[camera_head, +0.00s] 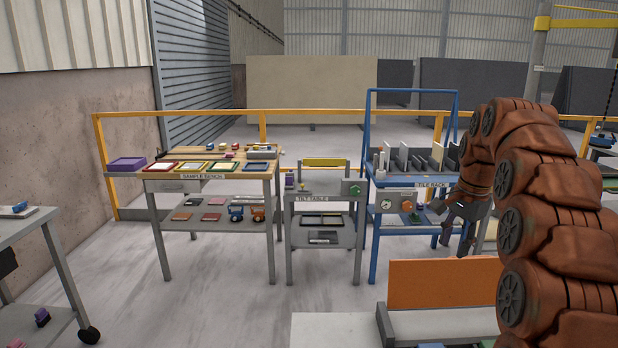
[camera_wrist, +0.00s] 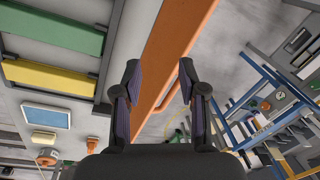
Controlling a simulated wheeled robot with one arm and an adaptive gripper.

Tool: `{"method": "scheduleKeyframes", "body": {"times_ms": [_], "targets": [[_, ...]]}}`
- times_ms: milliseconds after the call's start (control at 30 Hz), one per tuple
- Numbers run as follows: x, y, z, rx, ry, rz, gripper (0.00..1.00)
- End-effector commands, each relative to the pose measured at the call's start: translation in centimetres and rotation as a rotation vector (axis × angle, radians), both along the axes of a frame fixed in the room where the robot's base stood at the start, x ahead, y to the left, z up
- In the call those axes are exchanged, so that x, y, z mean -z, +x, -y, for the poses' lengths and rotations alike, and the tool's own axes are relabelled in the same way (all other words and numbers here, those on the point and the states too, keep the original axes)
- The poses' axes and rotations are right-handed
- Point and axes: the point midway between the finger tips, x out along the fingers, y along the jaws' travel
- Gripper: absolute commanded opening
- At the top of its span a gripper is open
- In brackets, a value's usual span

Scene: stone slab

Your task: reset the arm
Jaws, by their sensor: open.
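My arm comes in from the right of the head view, reddish-brown and bent over. My gripper (camera_head: 455,238) hangs at its end, pointing down in front of the blue tile rack (camera_head: 372,235). In the wrist view the two dark fingers of my gripper (camera_wrist: 158,85) stand apart with nothing between them. Behind the fingers in that view runs an orange panel (camera_wrist: 176,45), at a distance I cannot tell. The gripper touches nothing that I can see.
The sample bench (camera_head: 152,187) and the tilt table (camera_head: 322,208) stand left of the rack, before a yellow railing (camera_head: 345,116). An orange board (camera_head: 445,284) rises in the foreground below the gripper. A grey cart (camera_head: 50,252) is at far left. Floor between is clear.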

Motion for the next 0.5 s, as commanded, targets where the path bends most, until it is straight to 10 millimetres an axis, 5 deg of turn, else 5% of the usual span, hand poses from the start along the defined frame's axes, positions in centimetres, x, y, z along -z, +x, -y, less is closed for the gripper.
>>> {"method": "scheduleKeyframes", "body": {"times_ms": [500], "targets": [[0.5, -9.3, -6.5, -0.329, -0.017, -0.058, 0.41]]}}
